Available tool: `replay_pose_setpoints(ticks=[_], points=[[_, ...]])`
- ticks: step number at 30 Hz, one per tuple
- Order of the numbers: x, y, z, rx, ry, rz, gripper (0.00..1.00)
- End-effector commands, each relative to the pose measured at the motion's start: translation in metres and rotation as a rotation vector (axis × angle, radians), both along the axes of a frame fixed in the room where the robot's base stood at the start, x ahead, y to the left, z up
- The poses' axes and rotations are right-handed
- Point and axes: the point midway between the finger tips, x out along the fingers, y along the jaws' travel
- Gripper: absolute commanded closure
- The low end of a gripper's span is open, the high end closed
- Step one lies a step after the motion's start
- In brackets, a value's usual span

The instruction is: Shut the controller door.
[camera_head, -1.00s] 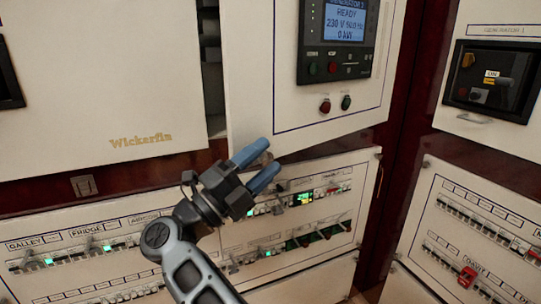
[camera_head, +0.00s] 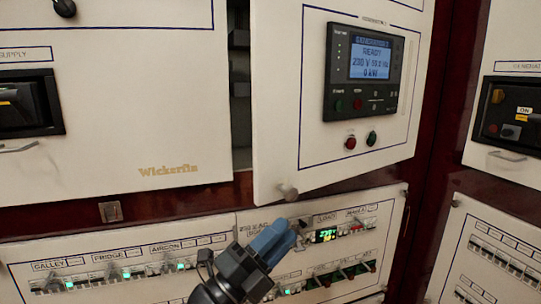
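The controller door (camera_head: 280,100) is a white panel that stands ajar. Its left edge is swung out, with a dark gap behind it, and its right side meets the dark red frame. It carries a controller (camera_head: 362,72) with a lit screen reading READY. A small round knob (camera_head: 288,191) sits at the door's lower left corner. My gripper (camera_head: 287,231) is just below the knob, in front of the breaker row, and apart from the knob in the picture. Its blue fingers lie side by side with no clear gap and nothing visible between them.
A lower breaker panel (camera_head: 130,240) runs beneath, with several switches and small green lights. A closed white Wickerfin panel (camera_head: 110,110) is at the left. Another cabinet with a dark switch unit (camera_head: 508,115) stands at the right. Inside the gap it is dark.

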Motion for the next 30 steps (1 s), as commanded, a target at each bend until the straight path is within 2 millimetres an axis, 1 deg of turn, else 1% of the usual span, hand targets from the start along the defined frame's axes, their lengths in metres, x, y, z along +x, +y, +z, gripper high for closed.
replay_pose_setpoints(ticks=[1, 3, 7, 11, 12, 17, 21, 23, 24, 26, 30], points=[[-0.009, -0.013, -0.018, -0.035, 0.014, 0.012, 0.80], [-0.022, -0.029, -0.036, -0.088, 0.027, 0.035, 0.87], [-0.050, -0.055, -0.064, -0.186, 0.057, 0.078, 0.99], [-0.082, -0.080, -0.087, -0.285, 0.099, 0.119, 1.00], [-0.092, -0.088, -0.094, -0.316, 0.114, 0.130, 1.00], [-0.137, -0.114, -0.115, -0.438, 0.189, 0.178, 1.00], [-0.178, -0.134, -0.128, -0.542, 0.271, 0.217, 1.00], [-0.196, -0.142, -0.133, -0.586, 0.311, 0.235, 1.00], [-0.209, -0.147, -0.136, -0.615, 0.340, 0.246, 1.00], [-0.227, -0.154, -0.139, -0.658, 0.385, 0.263, 1.00], [-0.269, -0.167, -0.144, -0.754, 0.501, 0.305, 1.00]])
